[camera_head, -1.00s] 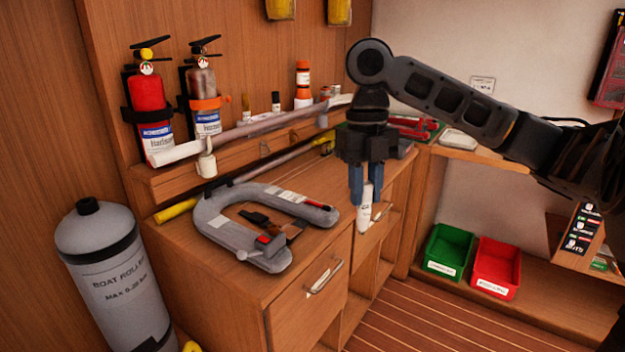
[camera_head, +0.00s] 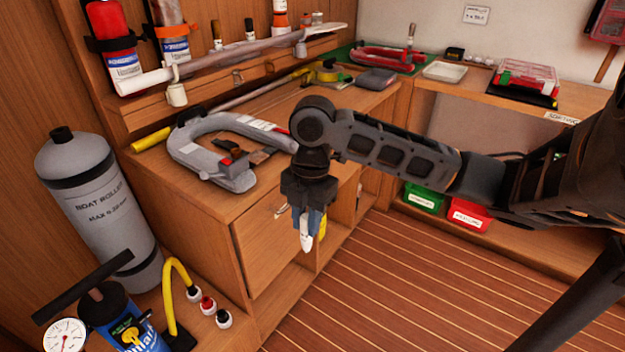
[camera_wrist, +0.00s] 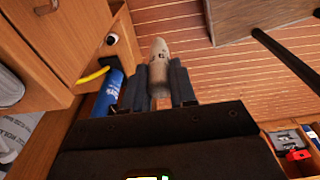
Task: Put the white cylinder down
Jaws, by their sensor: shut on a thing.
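The white cylinder (camera_head: 306,240) hangs below my gripper (camera_head: 307,222), in front of the wooden cabinet and above the striped floor. My gripper is shut on it and covers its upper part. In the wrist view the white cylinder (camera_wrist: 159,66) stands out between the two dark fingers of my gripper (camera_wrist: 159,82), with a tapered end and small dark print. It is clear of any surface that I can see.
A grey tank (camera_head: 100,210) stands at left, near a blue pump (camera_head: 125,320) and small capped bottles (camera_head: 208,305). Green (camera_head: 425,197) and red bins (camera_head: 470,214) sit on a low shelf. Much floor (camera_head: 350,300) is bare.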

